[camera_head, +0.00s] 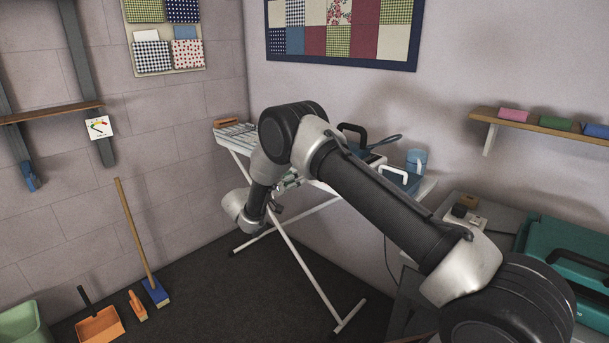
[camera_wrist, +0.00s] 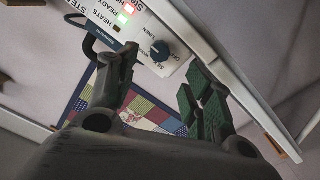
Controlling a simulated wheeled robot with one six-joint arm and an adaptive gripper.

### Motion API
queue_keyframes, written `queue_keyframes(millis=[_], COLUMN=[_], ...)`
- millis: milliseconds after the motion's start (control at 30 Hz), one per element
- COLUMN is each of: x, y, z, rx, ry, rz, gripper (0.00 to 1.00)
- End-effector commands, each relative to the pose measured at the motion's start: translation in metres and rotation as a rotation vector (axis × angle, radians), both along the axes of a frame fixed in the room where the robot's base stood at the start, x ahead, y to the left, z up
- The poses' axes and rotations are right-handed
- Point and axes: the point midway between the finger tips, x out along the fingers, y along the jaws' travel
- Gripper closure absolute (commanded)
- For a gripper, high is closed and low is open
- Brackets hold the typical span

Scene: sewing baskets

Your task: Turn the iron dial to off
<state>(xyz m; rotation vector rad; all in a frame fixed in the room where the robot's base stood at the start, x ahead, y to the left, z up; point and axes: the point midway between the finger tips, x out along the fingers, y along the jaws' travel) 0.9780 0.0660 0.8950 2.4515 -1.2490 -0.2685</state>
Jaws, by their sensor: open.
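In the wrist view, a dark round dial (camera_wrist: 160,50) sits on a white panel (camera_wrist: 172,67) with a red light and a green light, both glowing. My gripper (camera_wrist: 161,64) is open, one finger on each side of the dial, with no clear contact. In the head view, my gripper (camera_head: 281,189) is at the front edge of the ironing board (camera_head: 234,136). A dark iron handle (camera_head: 352,129) shows behind my arm; the rest there is mostly hidden.
A blue jug (camera_head: 416,160) stands at the board's right end. A teal sewing case (camera_head: 566,255) is on the right-hand table. A broom (camera_head: 137,235), an orange dustpan (camera_head: 100,324) and a hand brush (camera_head: 137,306) are at the left. The floor between is clear.

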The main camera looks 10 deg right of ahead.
Motion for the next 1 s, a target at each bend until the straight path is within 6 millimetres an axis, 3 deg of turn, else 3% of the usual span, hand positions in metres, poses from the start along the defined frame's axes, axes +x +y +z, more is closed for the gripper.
queue_keyframes(millis=[200, 600, 1000], x=[-0.019, -0.022, 0.009], y=[0.026, 0.030, -0.014], z=[0.000, 0.000, 0.000], rx=[0.000, 0.002, 0.265], ry=[-0.001, -0.002, -0.365], rz=[0.001, 0.000, -0.002], gripper=[0.49, 0.49, 0.49])
